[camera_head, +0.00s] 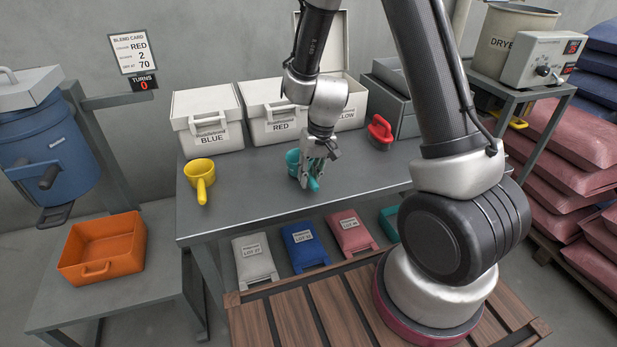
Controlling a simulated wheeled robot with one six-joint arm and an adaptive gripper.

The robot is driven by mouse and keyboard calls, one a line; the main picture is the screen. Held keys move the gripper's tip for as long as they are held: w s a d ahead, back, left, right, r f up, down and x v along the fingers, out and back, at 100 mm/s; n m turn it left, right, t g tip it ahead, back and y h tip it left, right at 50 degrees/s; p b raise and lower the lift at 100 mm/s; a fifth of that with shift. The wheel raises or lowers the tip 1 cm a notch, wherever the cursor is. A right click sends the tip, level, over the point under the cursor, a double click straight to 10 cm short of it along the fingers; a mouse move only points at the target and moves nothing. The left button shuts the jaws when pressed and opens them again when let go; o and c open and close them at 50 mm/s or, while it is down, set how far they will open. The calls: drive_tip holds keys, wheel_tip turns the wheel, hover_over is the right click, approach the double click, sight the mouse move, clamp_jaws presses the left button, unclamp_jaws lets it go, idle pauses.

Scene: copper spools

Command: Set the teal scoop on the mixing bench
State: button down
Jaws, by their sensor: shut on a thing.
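The teal scoop (293,158) is at the middle of the grey mixing bench (245,190). My gripper (314,178) points down and is shut on the scoop, around its handle side. The fingers hide part of the scoop. I cannot tell whether the scoop touches the bench top or is just above it.
A yellow scoop (200,175) stands at the bench's left and a red scoop (380,130) at its right. White bins marked BLUE (209,140) and RED (284,131) line the back. The bench front between the yellow scoop and my gripper is clear. An orange tray (105,240) sits at lower left.

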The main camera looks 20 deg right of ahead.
drive_tip(key=shift+f, duration=0.35)
drive_tip(key=shift+f, duration=0.1)
drive_tip(key=c, duration=1.4)
unclamp_jaws()
drive_tip(key=shift+o, duration=0.2)
drive_tip(key=v, duration=1.2)
drive_tip(key=s+d+r+t, duration=0.1)
drive_tip(key=s+d+r, duration=0.2)
drive_tip(key=s+r, duration=0.3)
drive_tip(key=s+d+r+t+h, duration=0.1)
drive_tip(key=s+d+r, duration=0.3)
drive_tip(key=s+r, duration=0.2)
drive_tip(key=s+d+r+t+h, duration=0.1)
drive_tip(key=s+d+r, duration=0.3)
drive_tip(key=s, duration=0.5)
wheel_tip(320, 180, up, 2)
drive_tip(key=shift+r+t, duration=0.25)
drive_tip(key=shift+t, duration=0.15)
drive_tip(key=shift+s, duration=0.15)
